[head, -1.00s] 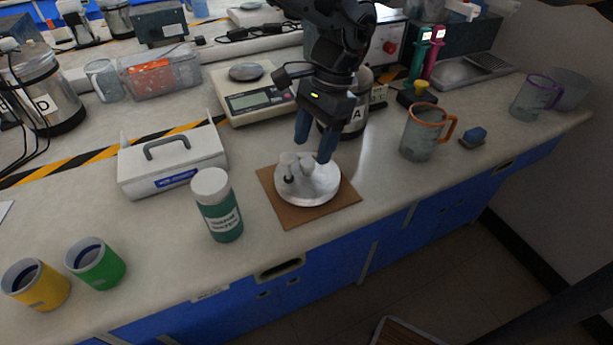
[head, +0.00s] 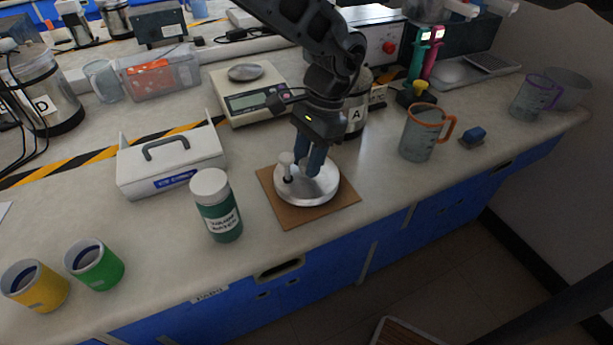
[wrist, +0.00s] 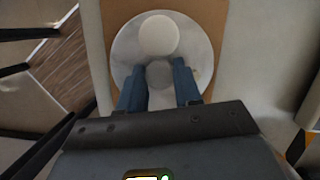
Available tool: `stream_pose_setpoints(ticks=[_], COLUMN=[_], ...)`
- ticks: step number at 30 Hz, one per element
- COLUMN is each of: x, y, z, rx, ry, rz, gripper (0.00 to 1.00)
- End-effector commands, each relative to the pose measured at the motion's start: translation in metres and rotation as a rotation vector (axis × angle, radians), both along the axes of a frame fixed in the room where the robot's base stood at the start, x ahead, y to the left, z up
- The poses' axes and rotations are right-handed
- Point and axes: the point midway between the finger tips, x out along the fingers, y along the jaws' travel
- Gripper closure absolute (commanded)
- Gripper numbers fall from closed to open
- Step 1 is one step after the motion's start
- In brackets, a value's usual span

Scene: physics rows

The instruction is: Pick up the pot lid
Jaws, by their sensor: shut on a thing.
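The pot lid (head: 322,191) is a pale round disc lying on a brown square board (head: 285,213) on the bench. In the wrist view the lid (wrist: 125,58) is under my fingers. A white round-topped post (head: 286,166) stands at its left side and shows as a white disc in the wrist view (wrist: 158,35). My gripper (head: 309,172) points down with its blue fingers at the middle of the lid. In the wrist view my gripper (wrist: 160,80) is shut on the lid's small grey knob (wrist: 159,74). The lid appears to rest on the board.
A green-labelled white-capped jar (head: 216,205) stands left of the board, with a white handled box (head: 172,165) behind it. A scale (head: 250,95) and a jar marked A (head: 356,112) stand behind. An orange-rimmed jug (head: 421,135) is at right. Bench front is near the board.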

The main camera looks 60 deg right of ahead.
Motion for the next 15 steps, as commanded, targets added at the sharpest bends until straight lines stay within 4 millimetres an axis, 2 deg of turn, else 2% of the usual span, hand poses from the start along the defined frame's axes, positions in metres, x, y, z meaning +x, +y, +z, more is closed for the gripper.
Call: stream_pose_setpoints(ticks=[1,7,15], x=[0.0001,0.0,0.0002], y=[0.0,-0.0002,-0.0003], z=[0.0,0.0001,0.0003], rx=[0.0,0.0,0.0], ry=[0.0,0.0,-0.001], rz=[0.0,0.0,0.0], gripper=[0.82,1.0,1.0])
